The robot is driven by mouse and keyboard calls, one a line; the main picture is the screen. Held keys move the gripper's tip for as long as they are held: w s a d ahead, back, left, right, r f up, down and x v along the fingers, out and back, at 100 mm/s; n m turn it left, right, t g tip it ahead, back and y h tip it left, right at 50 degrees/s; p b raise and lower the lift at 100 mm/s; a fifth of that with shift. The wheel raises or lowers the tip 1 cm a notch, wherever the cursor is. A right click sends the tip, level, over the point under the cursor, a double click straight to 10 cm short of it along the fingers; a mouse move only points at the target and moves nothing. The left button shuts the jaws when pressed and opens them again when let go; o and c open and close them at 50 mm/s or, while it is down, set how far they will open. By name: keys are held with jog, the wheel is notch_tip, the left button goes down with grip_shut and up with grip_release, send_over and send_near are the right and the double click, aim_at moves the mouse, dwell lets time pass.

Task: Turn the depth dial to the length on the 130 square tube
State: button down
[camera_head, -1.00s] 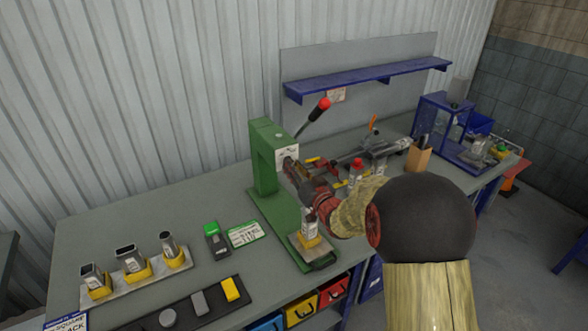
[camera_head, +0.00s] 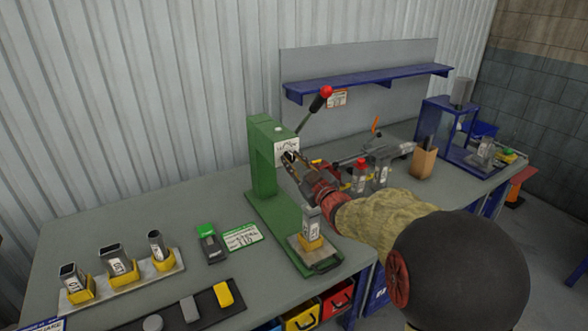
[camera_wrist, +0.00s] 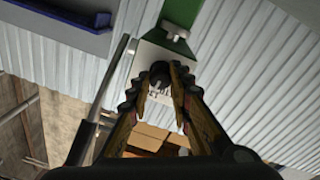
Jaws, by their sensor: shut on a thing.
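The depth dial (camera_wrist: 159,72) is a dark round knob on a white plate (camera_head: 287,147) on the head of the green press (camera_head: 262,165). My gripper (camera_head: 287,156) is at the dial, and in the wrist view its two fingers (camera_wrist: 160,88) are closed on it from both sides. The numbers on the plate are partly covered and too small to read. A square tube (camera_head: 311,219) stands upright in a yellow holder (camera_head: 311,243) on the press's base plate. It has a white label that I cannot read.
Several labelled tubes in yellow holders stand on a rack (camera_head: 135,277) at the left. A green-topped device (camera_head: 208,241) and a printed card (camera_head: 242,236) lie left of the press. A red-knobbed lever (camera_head: 315,108) rises behind it. A blue shelf (camera_head: 370,80) hangs at the back.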

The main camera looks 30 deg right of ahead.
jog(key=shift+n, duration=0.3)
jog(key=c, duration=1.7)
grip_release()
jog(key=shift+o, duration=0.4)
jog(key=s, duration=1.2)
jog(key=shift+f, duration=0.25)
jog(key=shift+a, duration=0.1)
